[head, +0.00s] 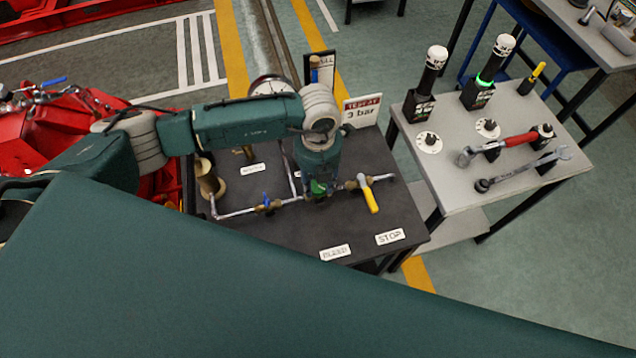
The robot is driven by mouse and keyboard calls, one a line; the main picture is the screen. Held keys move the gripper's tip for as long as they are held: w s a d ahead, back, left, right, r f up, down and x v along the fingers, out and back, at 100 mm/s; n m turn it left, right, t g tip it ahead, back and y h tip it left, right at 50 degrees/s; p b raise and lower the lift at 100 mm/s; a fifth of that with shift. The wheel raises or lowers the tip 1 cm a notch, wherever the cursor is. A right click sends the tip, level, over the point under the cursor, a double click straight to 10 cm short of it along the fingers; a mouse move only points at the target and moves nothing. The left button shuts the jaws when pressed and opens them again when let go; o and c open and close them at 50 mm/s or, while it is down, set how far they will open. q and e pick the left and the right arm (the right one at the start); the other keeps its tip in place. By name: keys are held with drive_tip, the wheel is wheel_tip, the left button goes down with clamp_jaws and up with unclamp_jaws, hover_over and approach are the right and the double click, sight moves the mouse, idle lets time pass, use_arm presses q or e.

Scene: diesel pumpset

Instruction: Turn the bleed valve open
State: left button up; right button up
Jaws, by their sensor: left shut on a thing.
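The bench (290,240) has a dark top that carries a pipe run with several valves. A green valve handle (318,187) sits on the pipe behind the white BLEED label (335,252); I take it as the bleed valve. My left gripper (319,182) points down over this handle and is shut on it. The arm's wrist hides much of the valve, so its exact angle is unclear. My right gripper is not in view.
A yellow-handled valve (369,195) is close on the right, and a blue-handled valve (267,203) on the left. A 3 bar sign (362,110) stands behind. The STOP label (389,237) lies at the front right. A grey tool table (450,195) stands to the right.

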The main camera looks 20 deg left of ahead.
use_arm(q)
drive_tip(key=n, duration=0.2)
drive_tip(key=n+b, duration=0.1)
drive_tip(key=shift+w+r+n, duration=0.1)
drive_tip(key=shift+w+n, duration=0.1)
drive_tip(key=shift+n, duration=0.2)
drive_tip(key=n, duration=0.3)
drive_tip(key=shift+n, duration=0.3)
drive_tip(key=n, duration=0.3)
drive_tip(key=shift+r+n, duration=0.1)
drive_tip(key=shift+n, duration=0.2)
drive_tip(key=shift+w+a+n, duration=0.1)
drive_tip(key=shift+n, duration=1.8)
drive_tip(key=o, duration=1.2)
drive_tip(key=shift+c, duration=0.2)
drive_tip(key=shift+s, duration=0.2)
